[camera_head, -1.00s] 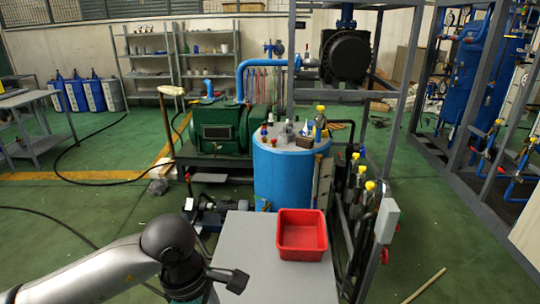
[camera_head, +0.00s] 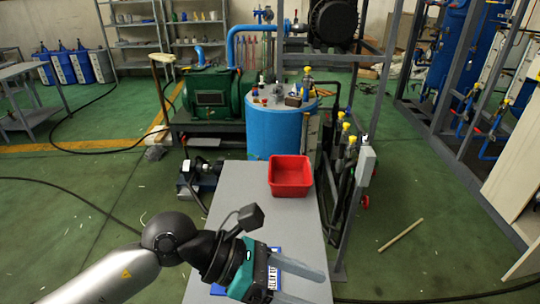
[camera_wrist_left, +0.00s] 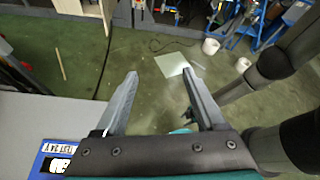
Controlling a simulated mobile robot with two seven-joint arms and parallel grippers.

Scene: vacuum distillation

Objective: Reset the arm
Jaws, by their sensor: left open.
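My left gripper (camera_head: 316,290) is above the near end of the grey table (camera_head: 232,183), pointing right. Its two grey fingers are apart with nothing between them. In the left wrist view the open gripper (camera_wrist_left: 159,75) is over green floor, just past the table edge. A blue item with a white printed label (camera_wrist_left: 58,152) lies on the table below and beside the gripper; it is partly hidden. My right gripper is not in view.
A red bin (camera_head: 290,176) sits at the table's far end. Behind it stand a blue tank (camera_head: 276,132) and a green pump (camera_head: 211,98). Yellow-topped valves and a grey box (camera_head: 366,160) stand right of the table. A stick (camera_head: 400,235) lies on the floor.

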